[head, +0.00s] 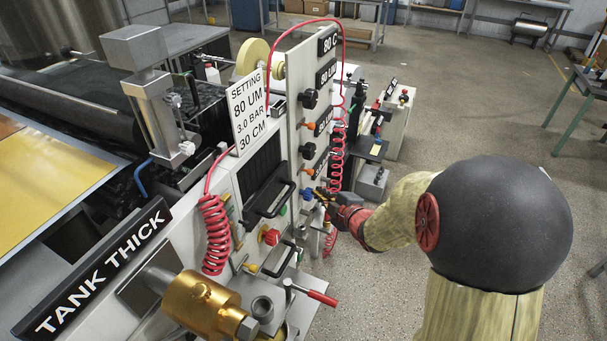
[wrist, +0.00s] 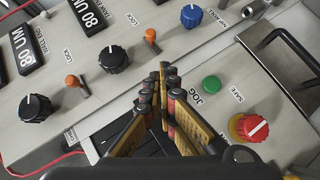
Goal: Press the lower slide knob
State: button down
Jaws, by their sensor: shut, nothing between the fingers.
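My gripper (wrist: 166,76) is shut and empty, its fingertips over the grey panel (wrist: 125,20) in the wrist view. A black knob (wrist: 113,59) is up and left of the tips. A second black knob (wrist: 37,107) is farther left. I cannot tell which is the lower slide knob, as the labels are hard to read. In the head view my gripper (head: 325,194) is close to the panel front, below the black knobs (head: 308,151) (head: 310,98). Whether the tips touch the panel is not clear.
Orange lock levers (wrist: 151,35) (wrist: 72,80) stick out beside the black knobs. A blue knob (wrist: 191,15), green button (wrist: 211,83) and red knob (wrist: 252,128) are close by. A coiled red hose (head: 337,160) hangs beside the panel. Open floor (head: 470,110) is to the right.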

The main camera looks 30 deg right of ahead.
jog(key=shift+w+a+r+n+t, duration=0.15)
jog(key=shift+r+n+t, duration=0.1)
jog(key=shift+r, duration=0.15)
jog(key=shift+w+a+r+n+t, duration=0.1)
jog(key=shift+a+r+n+t, duration=0.05)
jog(key=shift+r+n, duration=0.15)
jog(key=b, duration=0.3)
send_near(308, 171)
jog(key=w+a, duration=0.3)
jog(key=a, duration=0.1)
jog(key=w+d, duration=0.1)
jog(key=w+d+f, duration=0.1)
jog(key=shift+w+d+f, duration=0.15)
jog(key=shift+w+d, duration=0.15)
jog(key=shift+w, duration=0.1)
